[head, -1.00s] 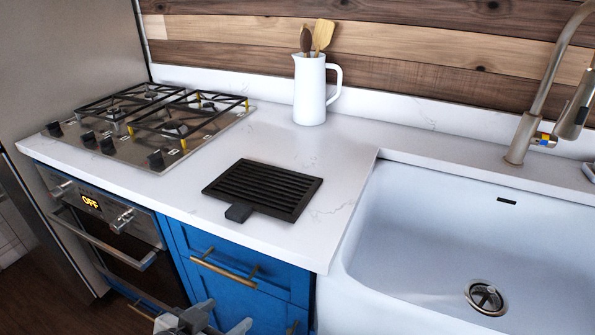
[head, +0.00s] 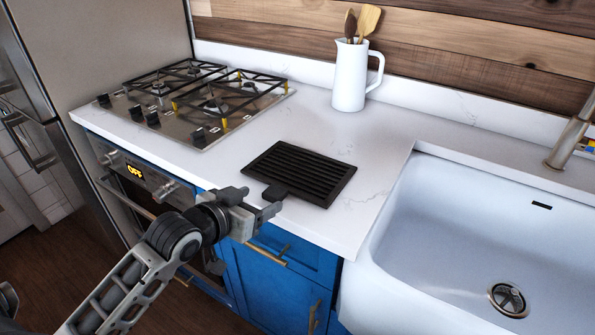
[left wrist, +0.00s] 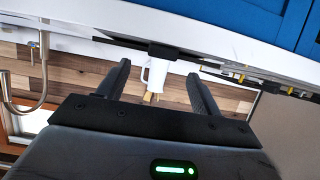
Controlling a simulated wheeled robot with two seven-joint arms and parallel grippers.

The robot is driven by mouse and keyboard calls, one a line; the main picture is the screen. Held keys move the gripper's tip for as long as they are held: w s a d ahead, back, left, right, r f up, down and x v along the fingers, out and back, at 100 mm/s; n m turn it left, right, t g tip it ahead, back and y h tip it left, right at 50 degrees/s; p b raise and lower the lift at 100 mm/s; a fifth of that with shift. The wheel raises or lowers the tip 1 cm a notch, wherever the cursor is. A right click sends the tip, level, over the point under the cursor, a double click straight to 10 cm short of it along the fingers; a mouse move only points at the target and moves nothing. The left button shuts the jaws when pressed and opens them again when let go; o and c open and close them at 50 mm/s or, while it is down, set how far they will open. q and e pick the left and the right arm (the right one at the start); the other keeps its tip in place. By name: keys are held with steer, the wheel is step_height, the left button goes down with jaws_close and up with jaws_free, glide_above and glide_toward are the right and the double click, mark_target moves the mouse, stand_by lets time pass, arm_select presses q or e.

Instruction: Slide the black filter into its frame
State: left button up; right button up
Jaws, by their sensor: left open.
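The black filter (head: 299,174) lies flat on the white counter, a slatted dark panel with a short handle tab (head: 276,192) at its front edge. My left gripper (head: 262,203) is open and empty at the counter's front edge, close to the tab; I cannot tell whether it touches. In the left wrist view, the filter is seen nearly edge-on as a dark strip (left wrist: 188,56), with the tab (left wrist: 162,49) in line with the gap between the open fingers of my left gripper (left wrist: 158,70). The filter's frame cannot be made out. My right gripper is out of view.
A gas hob (head: 195,98) sits left of the filter. A white jug (head: 350,80) with wooden utensils stands behind it. A white sink (head: 470,235) lies to the right. The oven (head: 135,188) and blue cabinet (head: 275,295) are below. Counter around the filter is clear.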

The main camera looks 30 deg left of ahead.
mark_target(272, 194)
arm_select(q)
steer(key=x, duration=0.5)
steer(key=shift+w+f+p, duration=0.15)
steer(key=shift+p, duration=0.2)
steer(key=c, duration=1.2)
